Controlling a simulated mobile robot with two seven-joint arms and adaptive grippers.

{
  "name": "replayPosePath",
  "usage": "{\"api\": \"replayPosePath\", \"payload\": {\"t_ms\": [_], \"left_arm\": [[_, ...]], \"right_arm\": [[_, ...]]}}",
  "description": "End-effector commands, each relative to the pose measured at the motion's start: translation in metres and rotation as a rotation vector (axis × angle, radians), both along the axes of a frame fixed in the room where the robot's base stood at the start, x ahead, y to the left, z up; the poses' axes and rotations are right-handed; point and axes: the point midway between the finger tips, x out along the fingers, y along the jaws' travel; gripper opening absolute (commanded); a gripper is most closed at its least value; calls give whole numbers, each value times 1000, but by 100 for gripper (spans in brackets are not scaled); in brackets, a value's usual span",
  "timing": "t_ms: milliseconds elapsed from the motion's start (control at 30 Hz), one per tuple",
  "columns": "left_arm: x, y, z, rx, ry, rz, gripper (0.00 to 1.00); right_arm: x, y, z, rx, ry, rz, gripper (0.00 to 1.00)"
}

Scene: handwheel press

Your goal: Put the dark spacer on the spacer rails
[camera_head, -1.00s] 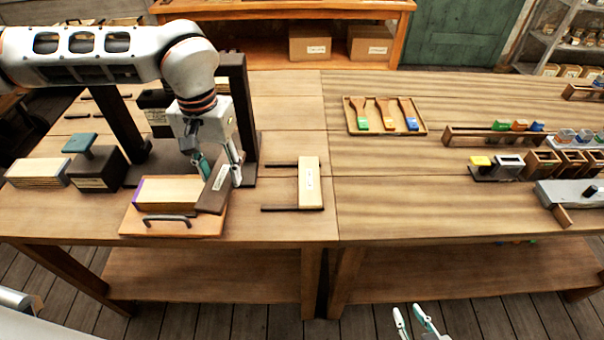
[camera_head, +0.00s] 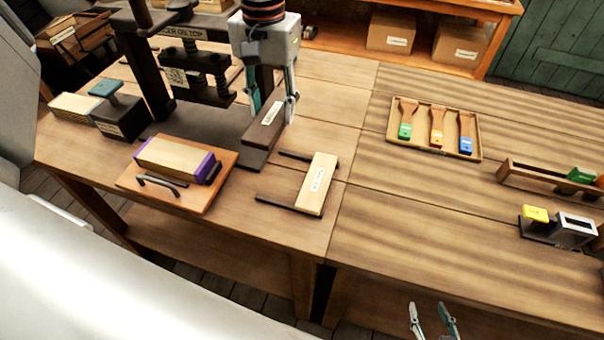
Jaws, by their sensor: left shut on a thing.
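The dark spacer (camera_head: 263,133), a dark block with a white label, is in my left gripper (camera_head: 271,103). The gripper is shut on it from above, with one finger at each side. It is at the right edge of the press, over or near the dark press base; I cannot tell whether it touches. Two thin dark spacer rails, a rear one (camera_head: 294,154) and a front one (camera_head: 284,202), lie on the table to its right. A pale labelled block (camera_head: 319,180) lies across their right ends. My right gripper (camera_head: 432,322) is open and empty at the bottom edge.
The press (camera_head: 190,65) stands at the back left. A board (camera_head: 207,200) with a handle carries a pale, purple-ended block (camera_head: 172,158) in front of it. A dark block with a green handle (camera_head: 122,118) stands left. A brush tray (camera_head: 478,139) lies right. The rails' left part is clear.

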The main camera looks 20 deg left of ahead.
Motion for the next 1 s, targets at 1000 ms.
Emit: {"api": "replayPosePath", "payload": {"t_ms": [1000], "left_arm": [[0,-2,-129,-7,8,11,15]], "right_arm": [[-3,2,-3,3,7,0,40]]}}
